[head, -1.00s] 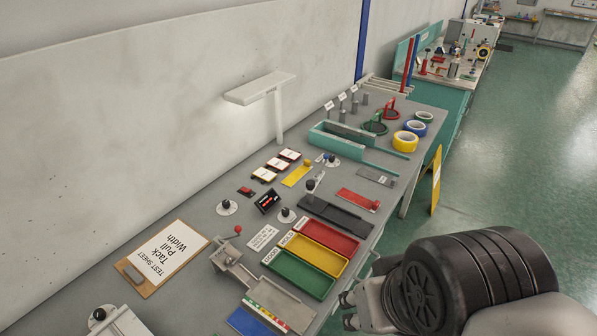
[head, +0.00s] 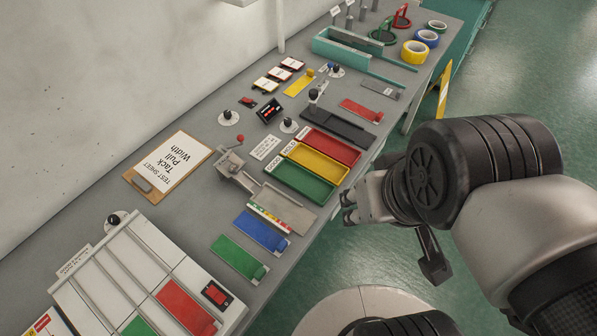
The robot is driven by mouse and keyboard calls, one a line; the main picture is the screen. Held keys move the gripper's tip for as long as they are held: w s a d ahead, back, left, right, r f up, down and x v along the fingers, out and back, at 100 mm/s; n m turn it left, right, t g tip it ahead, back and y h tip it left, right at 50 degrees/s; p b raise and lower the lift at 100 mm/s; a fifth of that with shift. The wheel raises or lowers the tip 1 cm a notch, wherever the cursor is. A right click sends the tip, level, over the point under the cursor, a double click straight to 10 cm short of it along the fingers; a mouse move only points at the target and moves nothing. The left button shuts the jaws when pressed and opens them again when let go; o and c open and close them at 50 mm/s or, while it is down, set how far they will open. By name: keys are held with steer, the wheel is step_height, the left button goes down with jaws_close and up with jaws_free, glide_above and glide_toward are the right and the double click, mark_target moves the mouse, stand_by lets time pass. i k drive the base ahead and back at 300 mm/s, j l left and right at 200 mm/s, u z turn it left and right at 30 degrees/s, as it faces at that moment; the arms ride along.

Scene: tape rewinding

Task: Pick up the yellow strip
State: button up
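The yellow strip (head: 299,83) lies flat on the grey bench, in the upper middle of the head view. It is between the row of small framed cards and a black-knobbed post. My gripper (head: 349,207) is off the bench's front edge, right of the green tray. It is well apart from the yellow strip, nearer the camera. The fingers are small and seen from the side, so I cannot tell whether they are open. I see nothing held between them.
Green (head: 298,181), yellow (head: 318,162) and red (head: 333,146) trays lie near the front edge. A red strip (head: 360,109), a black rail (head: 338,125) and knobbed posts stand around the yellow strip. A clipboard (head: 170,166) lies left. A teal tray (head: 345,50) is farther back.

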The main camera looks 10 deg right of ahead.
mark_target(307, 78)
steer(key=i+l+z, duration=0.1)
steer(key=i+l, duration=1.35)
